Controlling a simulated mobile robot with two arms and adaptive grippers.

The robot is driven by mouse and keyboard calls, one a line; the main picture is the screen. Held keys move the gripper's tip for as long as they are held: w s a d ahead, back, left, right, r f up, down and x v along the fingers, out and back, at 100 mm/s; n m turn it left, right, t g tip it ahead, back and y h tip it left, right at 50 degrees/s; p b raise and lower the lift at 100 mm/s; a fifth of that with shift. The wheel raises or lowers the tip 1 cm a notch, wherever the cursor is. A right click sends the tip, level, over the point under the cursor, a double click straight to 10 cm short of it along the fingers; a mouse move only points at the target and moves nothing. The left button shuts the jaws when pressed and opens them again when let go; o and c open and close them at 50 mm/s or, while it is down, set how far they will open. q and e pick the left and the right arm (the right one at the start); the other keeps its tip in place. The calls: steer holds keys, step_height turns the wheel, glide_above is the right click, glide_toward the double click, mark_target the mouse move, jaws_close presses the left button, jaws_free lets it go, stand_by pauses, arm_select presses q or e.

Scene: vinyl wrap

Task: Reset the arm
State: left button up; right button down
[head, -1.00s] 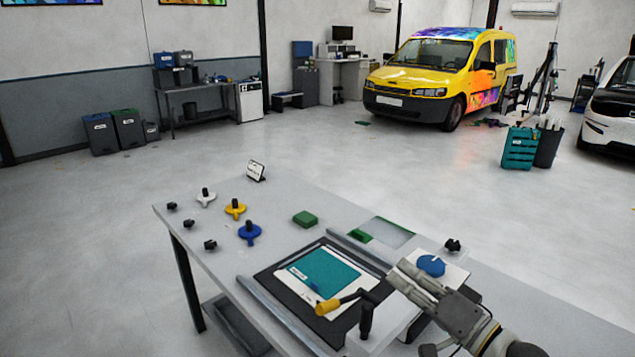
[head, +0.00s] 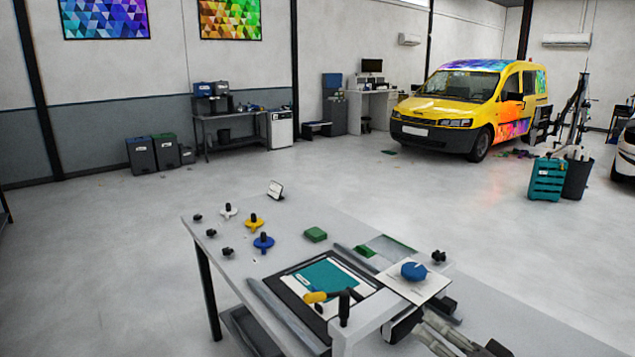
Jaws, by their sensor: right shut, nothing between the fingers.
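My right gripper (head: 424,327) is low in the head view, just right of the hand press at the near end of the grey workbench (head: 216,252). It is shut and empty, and its arm runs out of the bottom right of the view. The press has a yellow-tipped handle (head: 314,297) and a black post (head: 344,307). A teal sheet (head: 325,275) lies on the dark framed mat beside the press. A blue round knob (head: 413,271) sits on a white plate near the gripper. My left gripper is not in view.
White (head: 228,211), yellow (head: 254,222) and blue (head: 263,243) handled pieces and several small black knobs stand on the bench's far left part. A yellow van (head: 455,106) stands far back. The floor between is mostly clear.

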steer(key=s+a+f+n+g+h, duration=0.2)
steer(key=s+f+g, duration=0.15)
steer(key=f, duration=0.45)
steer(key=s+a+f+n+g+h, duration=0.2)
steer(key=s+f, duration=0.3)
steer(key=f, duration=0.3)
steer(key=s+d+f+n+g+h, duration=0.1)
steer(key=s+d+f+g+h, duration=0.15)
steer(key=s+f, duration=0.45)
steer(key=s+d+f+n+g+h, duration=0.1)
steer(key=s+d+f+g+h, duration=0.2)
steer(key=s, duration=0.7)
step_height(320, 180, down, 28)
steer(key=s+a+g+b, duration=0.1)
steer(key=s+g, duration=0.1)
steer(key=s, duration=0.1)
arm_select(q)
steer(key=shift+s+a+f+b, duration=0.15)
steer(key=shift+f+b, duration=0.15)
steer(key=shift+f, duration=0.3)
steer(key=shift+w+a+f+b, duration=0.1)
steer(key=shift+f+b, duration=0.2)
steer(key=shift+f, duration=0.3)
arm_select(e)
steer(key=s+d+f+g, duration=0.1)
steer(key=s+d+f, duration=0.1)
steer(key=s+f, duration=1.3)
steer(key=shift+s+d+f, duration=0.3)
steer(key=shift+d, duration=0.05)
